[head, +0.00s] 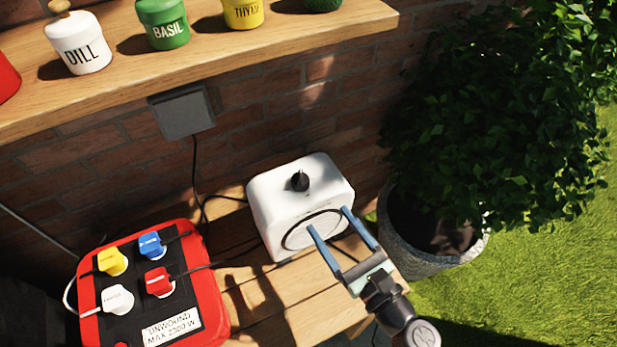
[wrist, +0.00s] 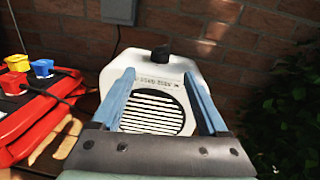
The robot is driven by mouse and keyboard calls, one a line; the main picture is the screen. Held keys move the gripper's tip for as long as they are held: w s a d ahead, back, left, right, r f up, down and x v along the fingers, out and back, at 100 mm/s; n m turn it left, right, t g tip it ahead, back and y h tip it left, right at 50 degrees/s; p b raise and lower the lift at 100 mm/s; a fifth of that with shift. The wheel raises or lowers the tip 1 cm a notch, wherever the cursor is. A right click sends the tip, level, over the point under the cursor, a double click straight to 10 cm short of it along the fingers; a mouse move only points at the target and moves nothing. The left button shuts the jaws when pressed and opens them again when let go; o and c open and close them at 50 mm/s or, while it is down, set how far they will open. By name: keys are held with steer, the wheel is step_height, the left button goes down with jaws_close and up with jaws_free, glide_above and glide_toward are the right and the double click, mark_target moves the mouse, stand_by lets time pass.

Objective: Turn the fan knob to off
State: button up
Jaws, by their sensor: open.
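The fan is a white box-shaped unit (head: 268,203) on the wooden table. Its black knob (head: 299,181) sits on top; it also shows in the wrist view (wrist: 160,53). Markings run along the fan's upper edge below the knob, too small to read surely. A round slatted grille (wrist: 152,112) is on its front. My gripper (head: 328,219) is open and empty, with blue fingers pointing at the fan's front. In the wrist view the fingers (wrist: 157,76) frame the grille, and the knob stands beyond and between their tips. The knob's exact setting cannot be told.
A red cable reel (head: 212,300) with yellow, blue, white and red plugs stands left of the fan. A wooden shelf (head: 300,38) with herb pots is above. A grey wall box (head: 182,112) has a cable hanging down. A potted bush (head: 430,262) stands at right.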

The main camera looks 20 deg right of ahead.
mark_target(305, 186)
steer(key=w, duration=0.7)
steer(key=w+a, duration=0.1)
steer(key=w, duration=0.2)
steer(key=shift+w, duration=0.25)
jaws_close()
